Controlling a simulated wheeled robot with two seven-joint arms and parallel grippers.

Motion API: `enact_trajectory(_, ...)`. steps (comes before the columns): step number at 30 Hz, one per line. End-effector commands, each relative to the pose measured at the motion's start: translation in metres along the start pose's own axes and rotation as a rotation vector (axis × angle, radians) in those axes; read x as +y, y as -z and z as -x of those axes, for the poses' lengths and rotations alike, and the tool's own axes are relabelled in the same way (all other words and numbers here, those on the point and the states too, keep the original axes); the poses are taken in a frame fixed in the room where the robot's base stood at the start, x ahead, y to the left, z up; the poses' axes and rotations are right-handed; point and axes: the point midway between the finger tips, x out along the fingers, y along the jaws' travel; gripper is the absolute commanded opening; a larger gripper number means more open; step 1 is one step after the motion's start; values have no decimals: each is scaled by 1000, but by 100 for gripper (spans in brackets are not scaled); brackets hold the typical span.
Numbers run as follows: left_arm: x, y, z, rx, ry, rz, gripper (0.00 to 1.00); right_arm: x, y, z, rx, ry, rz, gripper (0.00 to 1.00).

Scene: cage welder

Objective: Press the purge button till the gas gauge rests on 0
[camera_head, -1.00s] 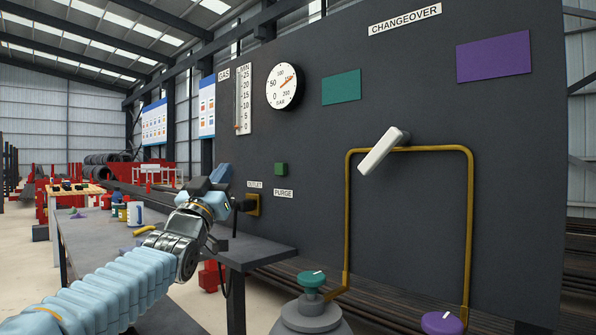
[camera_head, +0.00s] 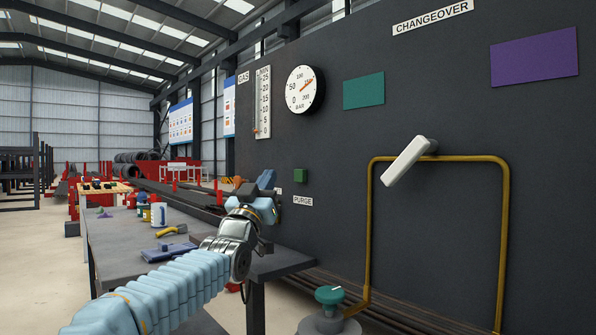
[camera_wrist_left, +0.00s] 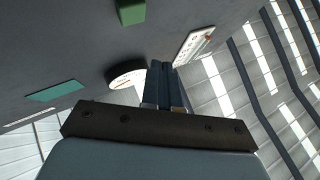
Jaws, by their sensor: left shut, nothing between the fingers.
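The purge button is a small green square block (camera_head: 300,175) on the dark panel, above a PURGE label (camera_head: 303,201). It also shows at the top of the left wrist view (camera_wrist_left: 131,12). A tall tube gauge (camera_head: 263,102) beside the GAS label (camera_head: 243,77) is marked 0 to 25, with its orange marker low, near 0. A round BAR dial (camera_head: 305,90) has a red needle pointing to the upper right. My left gripper (camera_head: 267,179) is shut and empty, left of the button and apart from it in the picture. My right gripper is out of view.
A grey workbench (camera_head: 130,240) with a mug, a yellow-handled tool and a blue item stands at left. A white lever (camera_head: 405,163) on a brass pipe loop (camera_head: 369,230), a green-knobbed cylinder (camera_head: 329,296) and green and purple plates are at right.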

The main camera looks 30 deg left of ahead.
Motion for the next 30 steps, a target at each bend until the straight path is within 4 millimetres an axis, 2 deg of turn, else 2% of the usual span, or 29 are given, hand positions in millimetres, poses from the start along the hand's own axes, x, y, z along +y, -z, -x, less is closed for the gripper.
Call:
enact_trajectory(1, 4, 0, -9, -1, -1, 4, 0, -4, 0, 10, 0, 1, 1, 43)
enact_trajectory(4, 11, -7, -18, -2, 1, 4, 0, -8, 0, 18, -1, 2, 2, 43)
enact_trajectory(12, 22, -22, -31, 0, 1, 1, 0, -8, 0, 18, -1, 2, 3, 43)
enact_trajectory(30, 24, -24, -33, 0, 1, 0, 0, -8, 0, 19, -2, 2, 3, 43)
